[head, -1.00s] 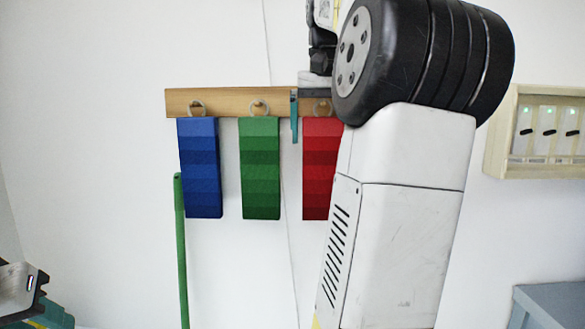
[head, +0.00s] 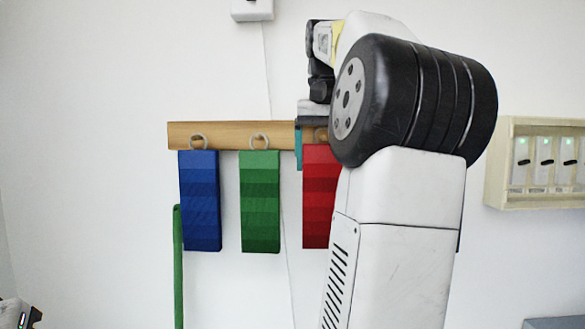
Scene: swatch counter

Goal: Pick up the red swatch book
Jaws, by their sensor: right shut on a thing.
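The red swatch book (head: 317,200) hangs at the right end of the wooden rail (head: 225,136); my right arm covers its right part. My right gripper (head: 312,137) is at its top and is shut on it. One teal finger shows left of the book's top, while the other finger and the book's ring are hidden. The red book's lower edge sits slightly higher than those of its neighbours. Only a small part of my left gripper (head: 30,317) shows at the bottom left corner; its fingers cannot be made out.
A blue swatch book (head: 200,200) and a green swatch book (head: 260,200) hang by rings on the rail. A cream wall box (head: 496,165) with lit units is at the right. A grey-blue surface (head: 560,323) shows bottom right.

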